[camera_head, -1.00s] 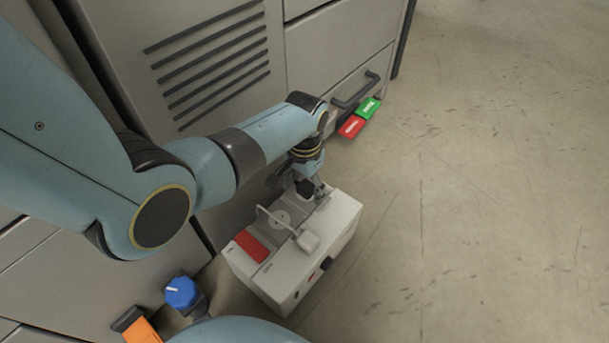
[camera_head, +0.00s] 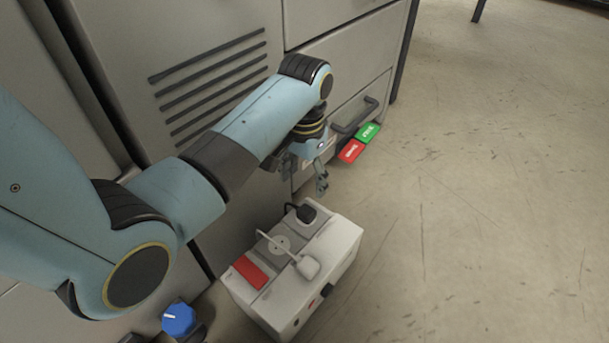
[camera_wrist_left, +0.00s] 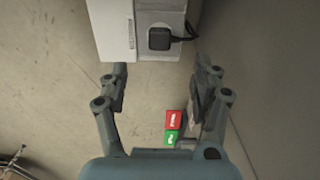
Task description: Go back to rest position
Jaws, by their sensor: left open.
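My left gripper (camera_head: 308,190) is open and empty, raised above the far end of a white box (camera_head: 335,250) on the floor. In the left wrist view the two fingers (camera_wrist_left: 160,75) stand apart, with nothing between them but floor and the edge of the white box (camera_wrist_left: 115,30). A black plug (camera_head: 303,213) with a cable sits on the box top, just below the gripper; it also shows in the left wrist view (camera_wrist_left: 159,39). My right gripper is in neither view.
A grey cabinet (camera_head: 225,30) with vent slots and a drawer handle (camera_head: 354,115) stands close behind my left arm. A red tag (camera_head: 350,151) and a green tag (camera_head: 368,132) are by the drawer. A blue knob (camera_head: 178,319) is at bottom left. Open floor (camera_head: 490,200) lies right.

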